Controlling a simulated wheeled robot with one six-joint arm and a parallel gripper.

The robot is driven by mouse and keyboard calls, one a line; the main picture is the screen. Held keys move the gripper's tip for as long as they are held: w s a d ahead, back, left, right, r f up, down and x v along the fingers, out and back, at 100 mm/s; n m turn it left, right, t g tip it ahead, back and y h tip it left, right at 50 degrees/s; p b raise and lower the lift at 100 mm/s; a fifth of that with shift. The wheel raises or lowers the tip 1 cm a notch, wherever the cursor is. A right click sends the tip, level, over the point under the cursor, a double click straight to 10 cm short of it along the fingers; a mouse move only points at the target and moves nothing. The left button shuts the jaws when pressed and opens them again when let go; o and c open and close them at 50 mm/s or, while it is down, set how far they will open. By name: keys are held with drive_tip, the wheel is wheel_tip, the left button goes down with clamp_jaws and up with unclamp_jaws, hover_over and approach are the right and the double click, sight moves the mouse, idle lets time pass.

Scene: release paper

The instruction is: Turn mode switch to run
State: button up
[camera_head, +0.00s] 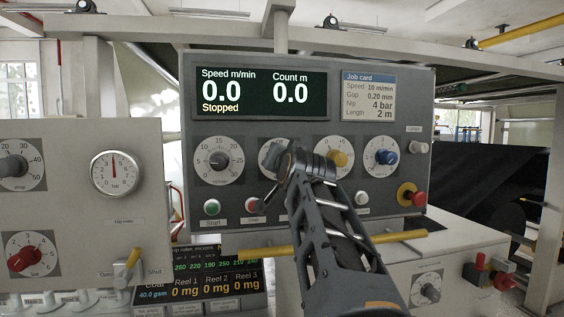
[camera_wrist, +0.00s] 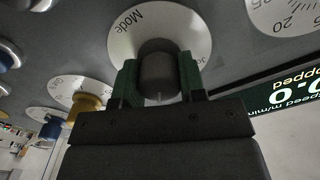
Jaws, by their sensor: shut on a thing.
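The mode switch is a dark round knob (camera_wrist: 158,72) on a pale dial plate (camera_wrist: 122,42) printed "Mode", upside down in the wrist view. My gripper (camera_wrist: 159,82) is shut on the knob, with a green-padded finger on each side of it. A faint pale mark shows on the knob's lower edge. Part of a label shows by the right finger, but most position labels are hidden by the fingers. In the head view the mode dial (camera_head: 268,153) is mostly covered by my gripper (camera_head: 283,160).
The display (camera_head: 250,92) reads 0.0 and "Stopped". A black-knobbed dial (camera_head: 218,160) is left of the mode dial; yellow (camera_head: 338,159) and blue (camera_head: 380,158) knobs are to its right. Below are a green button (camera_head: 211,207) and a red emergency button (camera_head: 419,198).

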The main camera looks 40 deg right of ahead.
drive_tip(key=shift+m, duration=0.9)
drive_tip(key=o, duration=0.9)
